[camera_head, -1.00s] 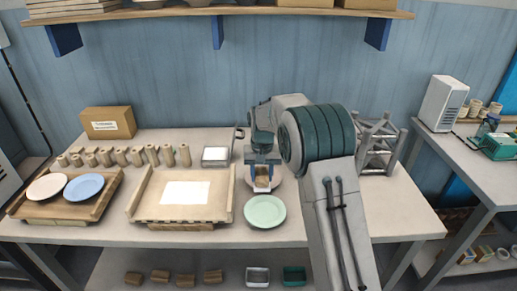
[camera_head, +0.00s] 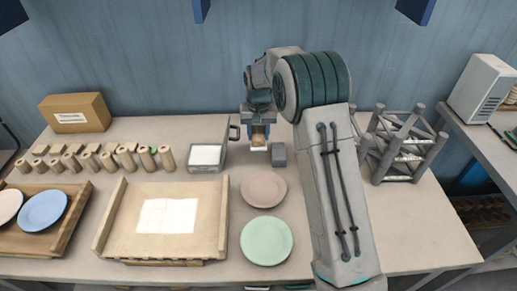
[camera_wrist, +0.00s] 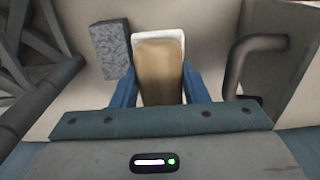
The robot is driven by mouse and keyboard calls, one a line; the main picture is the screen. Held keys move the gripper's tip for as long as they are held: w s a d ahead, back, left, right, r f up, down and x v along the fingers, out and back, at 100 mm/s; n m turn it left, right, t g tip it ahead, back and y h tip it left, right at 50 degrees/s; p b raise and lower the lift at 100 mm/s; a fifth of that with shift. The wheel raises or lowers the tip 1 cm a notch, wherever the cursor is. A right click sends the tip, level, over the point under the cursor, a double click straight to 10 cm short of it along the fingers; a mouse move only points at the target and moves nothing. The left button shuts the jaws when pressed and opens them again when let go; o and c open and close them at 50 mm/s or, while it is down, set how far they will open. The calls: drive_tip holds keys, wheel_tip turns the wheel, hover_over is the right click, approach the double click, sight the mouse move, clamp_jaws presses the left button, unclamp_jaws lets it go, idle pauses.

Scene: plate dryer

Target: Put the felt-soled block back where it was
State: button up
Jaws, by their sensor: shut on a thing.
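My gripper (camera_head: 258,141) is shut on the felt-soled block (camera_head: 258,129), a tan wooden block with a white sole. In the wrist view the block (camera_wrist: 160,75) sits between my blue fingers, its white edge showing at the far end. I hold it over the back of the table, between the metal tray and a small grey speckled block (camera_head: 279,155). That grey block (camera_wrist: 112,47) is just beside the held block in the wrist view, apart from it. Whether the sole touches the table I cannot tell.
A pinkish plate (camera_head: 263,190) and a green plate (camera_head: 266,241) lie in front. A metal tray (camera_head: 207,158) with a white sheet and a dark handle (camera_head: 235,131) are at left. A grey pipe frame (camera_head: 400,145) stands right, behind my arm.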

sight(260, 133)
drive_tip(key=shift+f+p, duration=0.5)
drive_tip(key=shift+f, duration=3.55)
drive_tip(key=o, duration=1)
wheel_tip(260, 133, up, 12)
drive_tip(key=shift+r+b, duration=0.1)
drive_tip(key=shift+b, duration=0.6)
drive_tip(key=shift+s+d+r, duration=0.2)
drive_tip(key=shift+d+r, duration=0.05)
drive_tip(key=shift+r, duration=0.15)
drive_tip(key=s+d+r, duration=0.5)
drive_tip(key=s+r, duration=0.2)
drive_tip(key=s, duration=0.1)
drive_tip(key=s+d+r+t, duration=0.1)
drive_tip(key=s+d, duration=0.2)
drive_tip(key=s, duration=1)
drive_tip(key=s+d+r+t, duration=0.1)
drive_tip(key=s+d, duration=0.3)
drive_tip(key=s, duration=0.9)
drive_tip(key=shift+s+d+t, duration=0.2)
drive_tip(key=shift+d+t, duration=0.05)
drive_tip(key=shift+t, duration=0.25)
